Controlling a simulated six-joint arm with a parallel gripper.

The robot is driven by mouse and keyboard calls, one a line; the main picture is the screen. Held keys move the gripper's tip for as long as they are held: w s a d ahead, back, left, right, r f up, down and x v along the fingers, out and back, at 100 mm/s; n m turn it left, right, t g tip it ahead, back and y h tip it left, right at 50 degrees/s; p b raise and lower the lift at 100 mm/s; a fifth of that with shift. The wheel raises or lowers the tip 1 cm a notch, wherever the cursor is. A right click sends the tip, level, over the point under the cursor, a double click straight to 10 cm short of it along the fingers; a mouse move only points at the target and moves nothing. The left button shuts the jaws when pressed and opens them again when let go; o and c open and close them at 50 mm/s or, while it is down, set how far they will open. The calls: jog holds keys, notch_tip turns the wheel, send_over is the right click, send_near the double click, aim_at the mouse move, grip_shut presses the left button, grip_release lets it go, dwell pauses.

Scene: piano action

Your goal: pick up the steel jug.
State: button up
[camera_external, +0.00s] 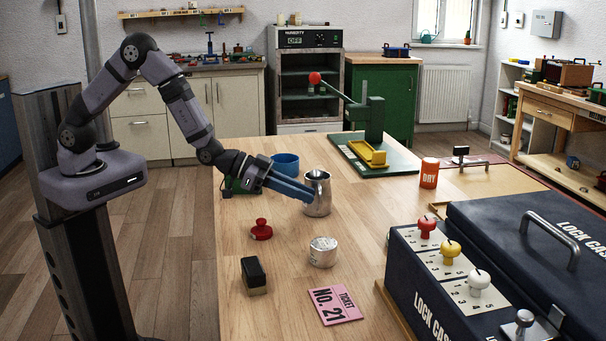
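The steel jug (321,190) stands upright on the wooden table, near its middle. My gripper (308,194) reaches it from the left, with its blue fingers pointing right and slightly down. The fingertips overlap the left side of the jug in this view. I cannot tell whether they touch it, straddle it or are closed on it. Part of the jug's left side is hidden behind the fingers.
A blue bowl (286,163) is close behind my gripper. A red-knobbed piece (261,230), a metal tin (323,252), a black-topped block (254,276) and a pink ticket (335,301) lie in front. An orange canister (429,173) and dark lock case (530,250) are right.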

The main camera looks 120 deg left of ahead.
aim_at(321, 199)
jog(key=shift+p+x, duration=0.85)
jog(key=shift+x, duration=1.7)
grip_shut()
